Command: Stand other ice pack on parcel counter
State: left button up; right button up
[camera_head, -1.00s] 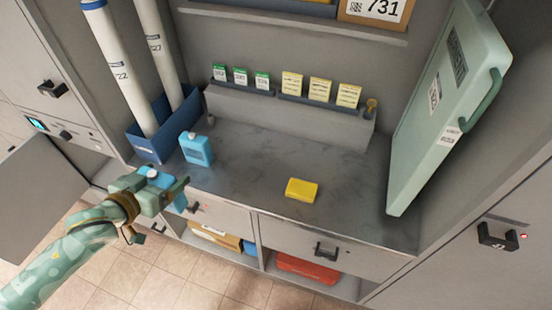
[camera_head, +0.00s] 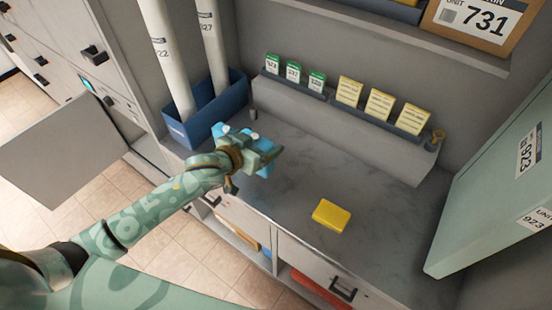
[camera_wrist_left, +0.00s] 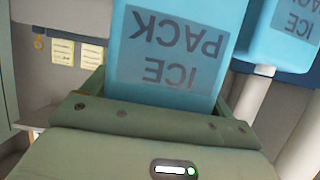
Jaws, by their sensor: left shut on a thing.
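My left gripper (camera_head: 262,158) is shut on a light blue ice pack. In the left wrist view the held ice pack (camera_wrist_left: 178,50) fills the top middle between the jaws, its label upside down. Another blue ice pack (camera_wrist_left: 292,30) shows close beside it at the upper right. In the head view the two packs are close together behind my gripper, and one (camera_head: 222,131) shows just left of it. The grey marbled parcel counter (camera_head: 290,190) lies under and beside my gripper. I cannot tell whether the held pack touches it. My right gripper is not in view.
A yellow block (camera_head: 331,214) lies on the counter. A blue bin (camera_head: 190,128) with white tubes stands at the back left. A ledge with green and yellow cards (camera_head: 349,90) runs behind. A large pale green case (camera_head: 490,205) leans at right. Mid-counter is clear.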

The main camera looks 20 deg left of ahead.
pick_arm(q)
jog(key=d+f+b, duration=0.1)
jog(key=f, duration=0.1)
jog(key=w+f+b, duration=0.1)
jog(key=f, duration=0.2)
jog(key=w+d+f+b, duration=0.1)
jog(key=f, duration=0.1)
jog(key=shift+d+f, duration=0.25)
jog(key=shift+d, duration=0.1)
jog(key=shift+r, duration=0.1)
jog(key=o, duration=1)
jog(key=shift+o, duration=0.2)
jog(key=shift+s+a+r, duration=0.15)
jog(key=shift+s, duration=0.2)
jog(key=p+v, duration=0.3)
jog(key=v, duration=0.8)
jog(key=shift+s+a+r, duration=0.1)
